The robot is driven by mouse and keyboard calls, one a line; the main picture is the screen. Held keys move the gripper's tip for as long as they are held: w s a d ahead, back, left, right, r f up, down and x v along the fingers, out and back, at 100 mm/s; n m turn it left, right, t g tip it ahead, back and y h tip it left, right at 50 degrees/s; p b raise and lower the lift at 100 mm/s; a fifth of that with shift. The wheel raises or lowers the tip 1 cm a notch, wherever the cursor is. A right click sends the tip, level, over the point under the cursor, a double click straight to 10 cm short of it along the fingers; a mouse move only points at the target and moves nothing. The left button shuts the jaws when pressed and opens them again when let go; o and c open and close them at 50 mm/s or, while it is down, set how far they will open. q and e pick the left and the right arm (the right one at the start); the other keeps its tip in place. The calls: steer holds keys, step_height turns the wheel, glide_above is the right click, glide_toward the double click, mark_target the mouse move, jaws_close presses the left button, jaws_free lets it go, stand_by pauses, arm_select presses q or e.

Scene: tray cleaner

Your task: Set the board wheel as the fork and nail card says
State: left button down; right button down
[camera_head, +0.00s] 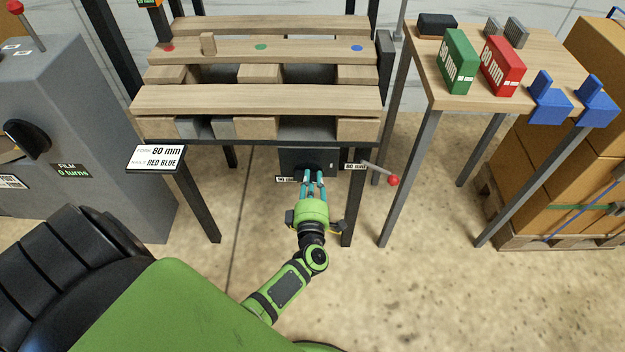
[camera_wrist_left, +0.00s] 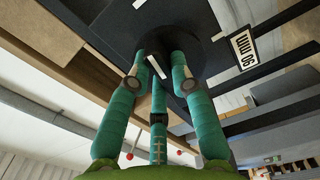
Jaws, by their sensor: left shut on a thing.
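The card (camera_head: 157,158) reads fork 80 mm and nails red blue. The board wheel (camera_head: 316,167) is a dark disc on the dark board (camera_head: 290,158) under the pallet. A 90 mm label (camera_head: 285,179) is at its left and an 80 mm label (camera_head: 356,166) at its right. My left gripper (camera_head: 313,180) is shut on the wheel's middle from the front. In the wrist view the teal fingers (camera_wrist_left: 158,68) close around the hub of the wheel (camera_wrist_left: 190,22), with a white mark between them; its exact direction is unclear. My right gripper is out of view.
A lever with a red knob (camera_head: 393,180) sticks out right of the board. The pallet (camera_head: 255,98) above has red, green and blue dots. Open floor lies in front.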

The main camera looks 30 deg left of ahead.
arm_select(q)
steer(key=c, duration=1.1)
jaws_free()
steer(key=shift+s+d+f, duration=0.1)
steer(key=shift+s+d, duration=0.15)
steer(key=shift+s, duration=0.15)
steer(key=v, duration=1.1)
steer(key=shift+d, duration=0.1)
